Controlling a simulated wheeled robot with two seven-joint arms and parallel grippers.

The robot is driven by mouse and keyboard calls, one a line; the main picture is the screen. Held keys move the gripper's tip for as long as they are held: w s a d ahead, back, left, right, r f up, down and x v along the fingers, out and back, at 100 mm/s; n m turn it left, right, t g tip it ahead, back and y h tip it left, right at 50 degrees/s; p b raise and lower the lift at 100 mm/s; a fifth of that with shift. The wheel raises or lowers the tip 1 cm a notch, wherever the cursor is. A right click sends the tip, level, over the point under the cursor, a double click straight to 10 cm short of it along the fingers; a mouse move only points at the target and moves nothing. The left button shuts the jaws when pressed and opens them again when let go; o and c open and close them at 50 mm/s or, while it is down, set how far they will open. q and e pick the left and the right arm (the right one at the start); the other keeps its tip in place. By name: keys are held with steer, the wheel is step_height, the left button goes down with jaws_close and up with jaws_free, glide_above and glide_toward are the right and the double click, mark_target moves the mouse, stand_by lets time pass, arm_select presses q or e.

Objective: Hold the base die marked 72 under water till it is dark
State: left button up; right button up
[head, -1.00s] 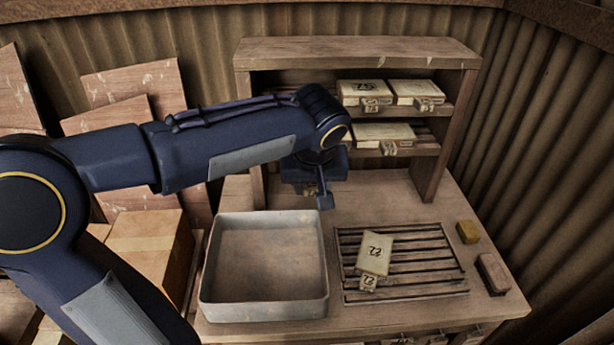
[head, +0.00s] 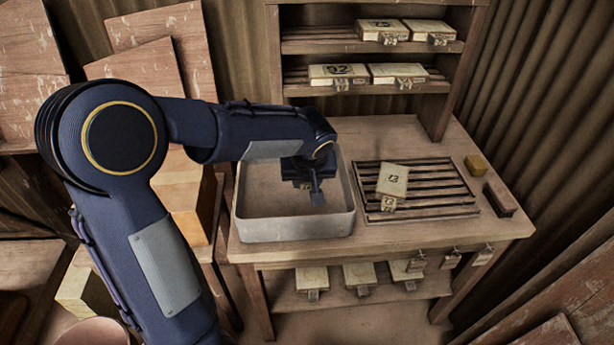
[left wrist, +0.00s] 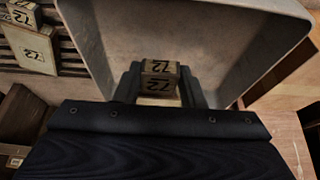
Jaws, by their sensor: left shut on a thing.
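My left gripper (head: 309,187) is in the mouth of the grey metal tub (head: 296,229). It also shows in the left wrist view (left wrist: 159,88), shut on a small tan die marked 72 (left wrist: 160,67). Its visible faces are tan with black numbers, duller than the pale die on the rack. In the head view the gripper mostly hides it. The tub interior looks brownish; I cannot make out a water line or whether the die is under it. Another pale die marked 72 (head: 393,180) lies on the slatted rack (head: 440,191). My right gripper is not in view.
A shelf unit (head: 365,88) with several pale dies stands behind. More dies sit on the shelf below the bench. The tub's walls stand close around the gripper.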

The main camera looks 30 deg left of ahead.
arm_select(q)
step_height(320, 180, down, 12)
steer(key=b, duration=1)
steer(key=shift+r+b, duration=0.15)
steer(key=shift+b, duration=0.2)
stand_by(6.1)
